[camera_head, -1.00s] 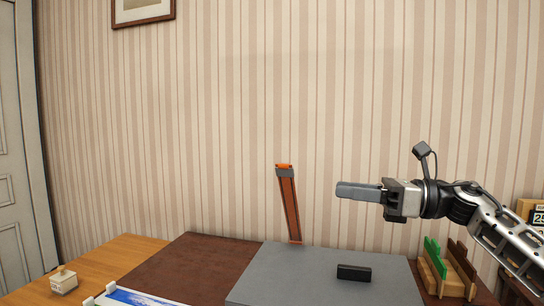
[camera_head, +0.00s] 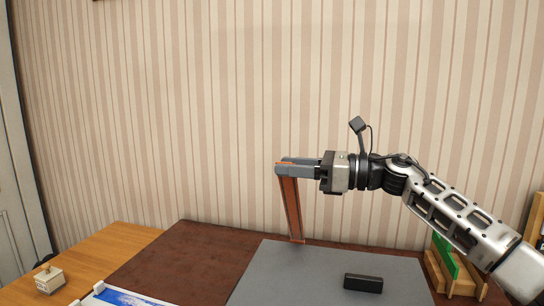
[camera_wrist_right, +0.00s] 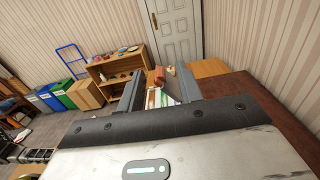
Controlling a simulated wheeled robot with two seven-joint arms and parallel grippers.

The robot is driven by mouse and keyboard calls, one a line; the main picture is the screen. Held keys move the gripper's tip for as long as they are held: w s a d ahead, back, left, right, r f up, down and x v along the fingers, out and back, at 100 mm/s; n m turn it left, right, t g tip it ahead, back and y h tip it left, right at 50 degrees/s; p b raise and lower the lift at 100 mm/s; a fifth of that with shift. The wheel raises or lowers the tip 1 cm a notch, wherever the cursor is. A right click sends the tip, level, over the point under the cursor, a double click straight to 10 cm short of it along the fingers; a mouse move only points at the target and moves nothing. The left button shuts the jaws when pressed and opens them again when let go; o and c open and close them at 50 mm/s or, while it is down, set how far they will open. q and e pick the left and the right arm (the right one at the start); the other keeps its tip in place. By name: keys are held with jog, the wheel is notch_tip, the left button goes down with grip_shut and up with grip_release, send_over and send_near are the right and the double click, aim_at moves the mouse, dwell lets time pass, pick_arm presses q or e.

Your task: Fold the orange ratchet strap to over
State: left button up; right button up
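The orange ratchet strap (camera_head: 291,210) stands up, leaning slightly left, from the back edge of the grey surface (camera_head: 310,265). My right gripper (camera_head: 280,166) reaches in from the right at the strap's top end, and its fingers cover most of that end. In the right wrist view the two fingers stand apart, with the orange strap end (camera_wrist_right: 159,75) showing between them near the tips. Whether either finger touches it I cannot tell. My left gripper is not in view.
A small black block (camera_head: 363,283) lies on the grey surface. A wooden rack with a green piece (camera_head: 445,255) stands at the right, under my right arm. A small whitish box (camera_head: 49,279) sits at the left. The brown tabletop (camera_head: 190,250) between is largely clear.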

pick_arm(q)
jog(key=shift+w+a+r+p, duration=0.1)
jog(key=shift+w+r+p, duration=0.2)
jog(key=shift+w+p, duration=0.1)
pick_arm(e)
jog(key=x, duration=0.4)
jog(key=shift+w+a, duration=0.1)
